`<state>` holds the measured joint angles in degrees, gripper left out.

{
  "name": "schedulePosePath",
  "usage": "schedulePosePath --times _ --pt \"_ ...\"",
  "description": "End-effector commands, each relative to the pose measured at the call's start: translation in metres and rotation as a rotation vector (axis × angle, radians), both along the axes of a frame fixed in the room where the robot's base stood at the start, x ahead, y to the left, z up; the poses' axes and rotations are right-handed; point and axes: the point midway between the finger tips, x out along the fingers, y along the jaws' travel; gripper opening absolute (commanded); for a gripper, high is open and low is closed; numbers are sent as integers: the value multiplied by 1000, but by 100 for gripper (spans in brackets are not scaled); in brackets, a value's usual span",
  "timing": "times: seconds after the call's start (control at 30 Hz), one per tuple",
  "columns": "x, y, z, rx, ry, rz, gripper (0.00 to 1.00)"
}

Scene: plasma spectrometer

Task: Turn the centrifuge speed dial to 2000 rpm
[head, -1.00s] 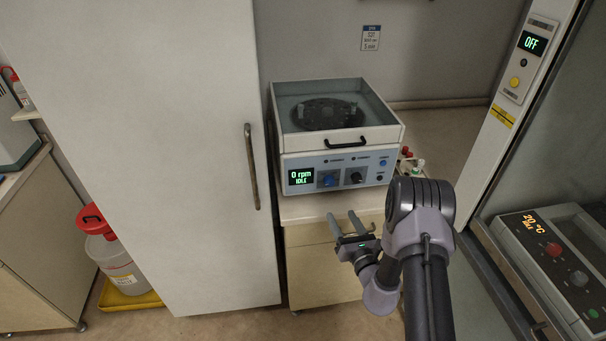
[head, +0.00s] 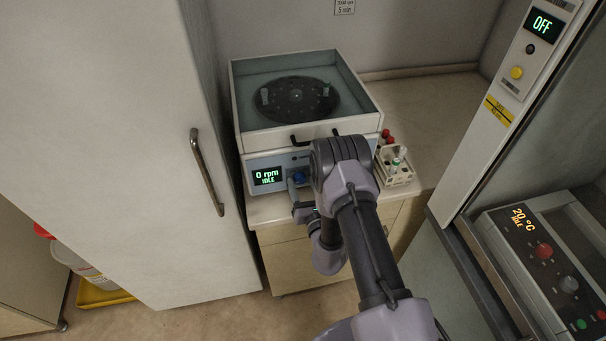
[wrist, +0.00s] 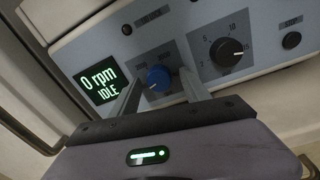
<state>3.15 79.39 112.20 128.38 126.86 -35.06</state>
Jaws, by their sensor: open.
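The centrifuge (head: 360,124) stands on a bench, its clear lid closed over a dark rotor (head: 296,99). Its display (head: 268,177) reads "0 rpm IDLE", and the same display shows in the wrist view (wrist: 101,85). The blue dial (wrist: 158,77) is just right of the display; it also shows in the head view (head: 298,177). A black dial (wrist: 227,51) with numbers around it is further right. My gripper (wrist: 157,80) is open, its two fingers pointing at the panel on either side of the blue dial. I cannot tell whether they touch it. My arm hides the panel's right part in the head view.
A small rack (head: 397,170) with tubes stands right of the centrifuge. A tall white cabinet door with a handle (head: 207,172) is close on the left. On the right are a panel reading "OFF" (head: 543,24) and a device showing 20 °C (head: 524,219).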

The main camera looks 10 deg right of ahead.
Motion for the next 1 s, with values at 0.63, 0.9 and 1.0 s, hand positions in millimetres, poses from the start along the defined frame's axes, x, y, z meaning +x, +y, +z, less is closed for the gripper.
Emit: schedulePosePath --times 0.63,0.9,1.0 --pt "0 0 0 1 0 1 0" --pt "0 1 -1 69 0 1 0" --pt "0 1 -1 131 -1 1 0"
